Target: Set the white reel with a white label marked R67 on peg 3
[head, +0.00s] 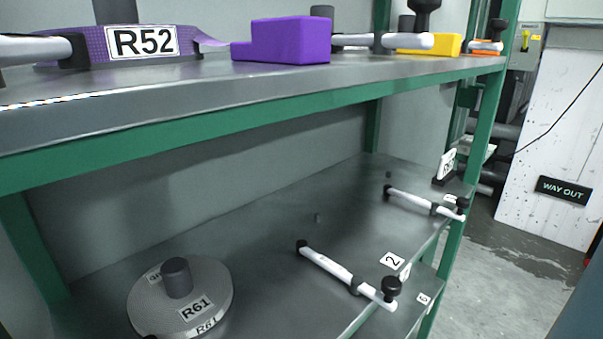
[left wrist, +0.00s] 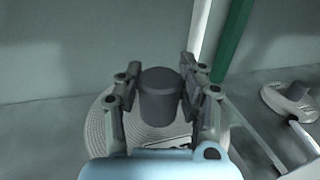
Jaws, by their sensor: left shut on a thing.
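In the left wrist view a pale, ribbed round reel (left wrist: 98,135) with a dark grey hub (left wrist: 158,97) lies under my left gripper (left wrist: 160,88). The two fingers are shut on the hub, one on each side. Part of a white label shows at the near side of the reel, but its marking cannot be read. My left gripper cannot be made out in the head view. The right gripper is in neither view. In the head view the lower shelf has white bars with black ends; one (head: 345,275) is beside a label 2 (head: 391,260), and another (head: 425,202) lies farther back.
A pale reel marked R61 (head: 143,300) lies on the lower shelf (head: 260,235). The upper shelf (head: 250,82) carries purple webbing labelled R52 (head: 95,45), a purple block (head: 290,40) and yellow and orange pieces. Green posts (head: 478,130) frame the shelving. Another reel (left wrist: 275,98) shows in the left wrist view.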

